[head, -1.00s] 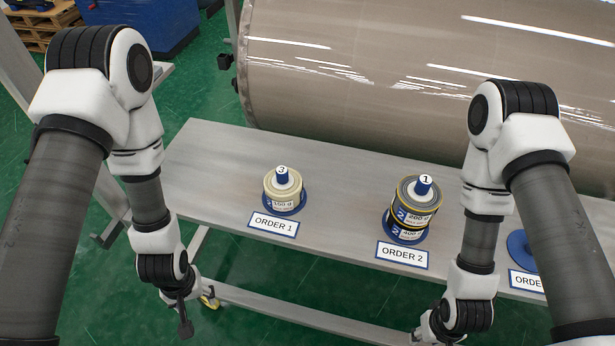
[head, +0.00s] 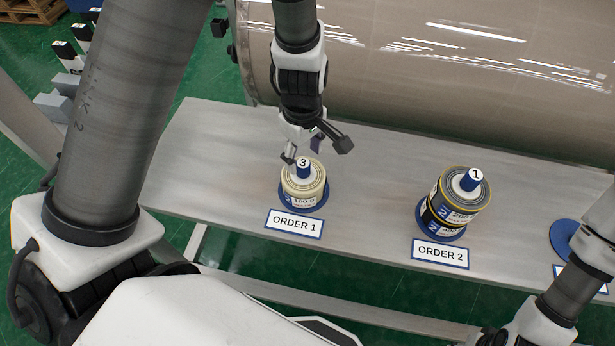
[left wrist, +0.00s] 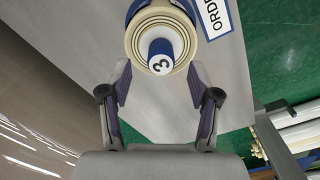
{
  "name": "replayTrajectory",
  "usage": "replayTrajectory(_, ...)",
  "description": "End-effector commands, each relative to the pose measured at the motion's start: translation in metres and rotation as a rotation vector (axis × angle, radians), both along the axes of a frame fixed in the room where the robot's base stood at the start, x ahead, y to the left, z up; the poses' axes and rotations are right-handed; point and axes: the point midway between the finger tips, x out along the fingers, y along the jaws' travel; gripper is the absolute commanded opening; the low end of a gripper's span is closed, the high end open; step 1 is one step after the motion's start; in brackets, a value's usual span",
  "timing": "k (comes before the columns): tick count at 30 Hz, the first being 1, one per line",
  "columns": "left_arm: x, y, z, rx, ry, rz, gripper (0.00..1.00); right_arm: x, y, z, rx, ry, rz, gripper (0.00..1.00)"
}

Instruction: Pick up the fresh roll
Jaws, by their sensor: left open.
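A cream wrapped roll (head: 303,190) marked "100 g" stands on a blue round base (head: 318,206) behind the ORDER 1 sign (head: 294,223). A blue peg (head: 303,170) topped with "3" rises from its core. The roll also shows in the left wrist view (left wrist: 141,40). My left gripper (head: 305,152) is open just behind and above this roll, its fingers apart with nothing between them. In the left wrist view the gripper (left wrist: 160,88) points toward the peg and roll. A black and yellow stack (head: 452,203) with a "1" peg stands at ORDER 2. My right gripper is outside the view.
The grey bench (head: 205,165) is clear between the two stacks. A large brown cylinder (head: 440,70) lies behind the bench. Another blue base (head: 566,235) sits at the right, partly covered by my right arm.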

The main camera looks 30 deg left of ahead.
Motion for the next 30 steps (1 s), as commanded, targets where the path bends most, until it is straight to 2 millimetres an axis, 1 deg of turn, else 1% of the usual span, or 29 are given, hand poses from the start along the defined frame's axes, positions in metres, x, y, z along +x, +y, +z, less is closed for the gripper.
replayTrajectory(1, -0.002, -0.001, -0.012, 0.000, 0.006, 0.000, 0.62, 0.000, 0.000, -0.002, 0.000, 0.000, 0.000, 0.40)
replayTrajectory(3, -0.002, -0.001, -0.026, 0.000, 0.005, 0.000, 0.62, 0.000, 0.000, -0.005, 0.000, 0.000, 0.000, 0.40)
replayTrajectory(5, -0.001, -0.001, -0.034, 0.000, 0.003, 0.000, 0.62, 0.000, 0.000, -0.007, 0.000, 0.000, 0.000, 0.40)
replayTrajectory(7, -0.001, -0.001, -0.038, 0.001, 0.002, -0.002, 0.62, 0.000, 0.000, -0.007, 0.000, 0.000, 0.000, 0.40)
replayTrajectory(12, -0.001, -0.001, -0.038, 0.000, 0.001, -0.002, 0.62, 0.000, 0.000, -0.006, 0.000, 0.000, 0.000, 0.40)
replayTrajectory(13, -0.001, -0.001, -0.038, 0.000, 0.001, -0.002, 0.58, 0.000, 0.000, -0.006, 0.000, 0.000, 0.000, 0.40)
replayTrajectory(14, -0.001, -0.001, -0.038, 0.000, 0.001, -0.002, 0.48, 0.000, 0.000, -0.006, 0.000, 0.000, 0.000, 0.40)
replayTrajectory(15, -0.001, -0.001, -0.038, 0.000, 0.001, -0.002, 0.34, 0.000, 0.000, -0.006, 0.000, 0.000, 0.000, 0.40)
replayTrajectory(17, -0.001, -0.001, -0.038, 0.000, 0.001, -0.002, 0.12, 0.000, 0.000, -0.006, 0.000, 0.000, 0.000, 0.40)
replayTrajectory(18, -0.001, -0.001, -0.038, 0.000, 0.001, -0.002, 0.00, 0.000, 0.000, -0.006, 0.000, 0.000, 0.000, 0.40)
replayTrajectory(26, -0.001, -0.001, -0.038, 0.000, 0.001, -0.003, 0.00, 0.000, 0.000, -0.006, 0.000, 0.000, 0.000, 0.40)
replayTrajectory(30, -0.001, -0.001, -0.035, 0.000, 0.001, -0.003, 0.00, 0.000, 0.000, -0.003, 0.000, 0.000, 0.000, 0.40)
